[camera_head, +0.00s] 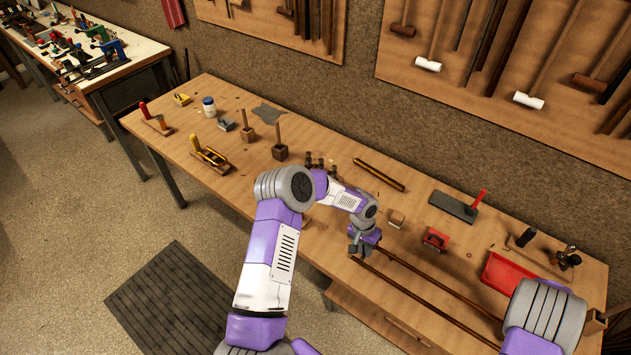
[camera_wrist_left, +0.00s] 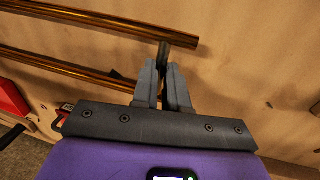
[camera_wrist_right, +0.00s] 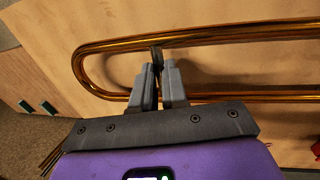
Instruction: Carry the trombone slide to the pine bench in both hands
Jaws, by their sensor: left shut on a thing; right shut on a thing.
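The trombone slide (camera_head: 430,280) shows as two long parallel brass tubes over the front right part of the pine bench (camera_head: 262,190). My left gripper (camera_head: 363,249) is at its left end; in the left wrist view the gripper (camera_wrist_left: 163,70) is shut on a short dark cross brace near the tube ends (camera_wrist_left: 100,20). In the right wrist view my right gripper (camera_wrist_right: 156,66) is shut on a brace near the curved bow of the slide (camera_wrist_right: 230,36). The head view hides the right gripper and the bow behind my right arm. I cannot tell whether the slide touches the bench top.
A red tray (camera_head: 515,277), a red-handled tool on a dark plate (camera_head: 455,206) and a small red block (camera_head: 435,239) lie behind the slide. Another bench (camera_head: 125,62) is far left.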

